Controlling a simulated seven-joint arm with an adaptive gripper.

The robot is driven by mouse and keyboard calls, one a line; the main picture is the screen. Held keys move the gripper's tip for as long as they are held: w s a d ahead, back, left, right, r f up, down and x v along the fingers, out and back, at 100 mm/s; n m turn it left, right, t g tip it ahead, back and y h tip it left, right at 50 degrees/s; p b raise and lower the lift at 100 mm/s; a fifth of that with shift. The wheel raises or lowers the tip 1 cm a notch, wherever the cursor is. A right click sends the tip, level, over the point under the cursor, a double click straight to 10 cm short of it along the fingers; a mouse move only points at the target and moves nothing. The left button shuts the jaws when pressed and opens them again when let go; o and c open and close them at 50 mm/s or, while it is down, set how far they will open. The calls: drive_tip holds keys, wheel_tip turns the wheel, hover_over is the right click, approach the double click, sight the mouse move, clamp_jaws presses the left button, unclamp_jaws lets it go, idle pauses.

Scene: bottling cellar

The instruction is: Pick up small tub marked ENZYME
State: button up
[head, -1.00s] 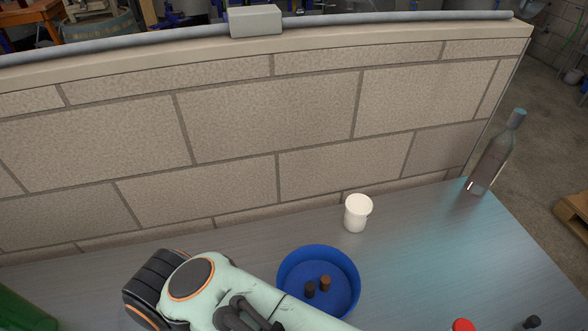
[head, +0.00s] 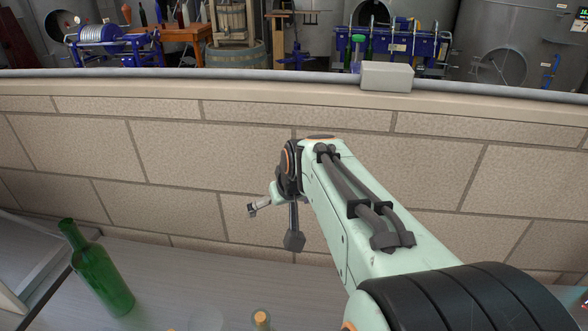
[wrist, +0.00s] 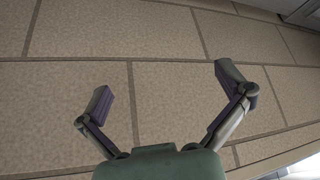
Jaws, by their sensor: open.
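No tub marked ENZYME can be made out in either view now. My gripper (head: 272,224) is raised in front of the block wall, above the back of the table in the head view. Its two fingers are spread apart with nothing between them.
A green bottle (head: 101,273) stands at the left on the grey table (head: 180,273). A cork-like top (head: 261,319) shows at the bottom edge. The block wall (head: 80,136) closes off the back, with a grey box (head: 387,76) on its ledge.

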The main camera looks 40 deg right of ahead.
drive_tip(key=s+d+f+m+g+h, duration=0.1)
drive_tip(key=s+d+f+m, duration=0.2)
drive_tip(key=d, duration=0.7)
drive_tip(key=s+d+f+m+g+h, duration=0.15)
drive_tip(key=d+f, duration=0.35)
drive_tip(key=d, duration=0.5)
drive_tip(key=s+d+f+m, duration=0.2)
drive_tip(key=s+d+f, duration=0.1)
drive_tip(key=s, duration=0.4)
drive_tip(key=s+d+f+m+g+y, duration=0.1)
drive_tip(key=s+d+f, duration=0.2)
drive_tip(key=s+f, duration=0.2)
drive_tip(key=s+d+f+m+g, duration=0.1)
drive_tip(key=s+d+f+m, duration=0.1)
drive_tip(key=s+f, duration=0.3)
drive_tip(key=shift+s+d+m+g, duration=0.1)
drive_tip(key=shift+s+d, duration=0.15)
drive_tip(key=shift+s, duration=0.4)
drive_tip(key=shift+s+d+m+g, duration=0.1)
drive_tip(key=shift+s+d+m, duration=0.1)
drive_tip(key=shift+s, duration=0.5)
drive_tip(key=shift+s+d+m+g, duration=0.1)
drive_tip(key=shift+s+d, duration=0.15)
drive_tip(key=shift+s, duration=0.4)
drive_tip(key=x, duration=0.5)
drive_tip(key=shift+f, duration=0.35)
drive_tip(key=shift+d+f, duration=0.1)
drive_tip(key=shift+f, duration=0.2)
drive_tip(key=shift+w, duration=0.1)
drive_tip(key=c, duration=1.2)
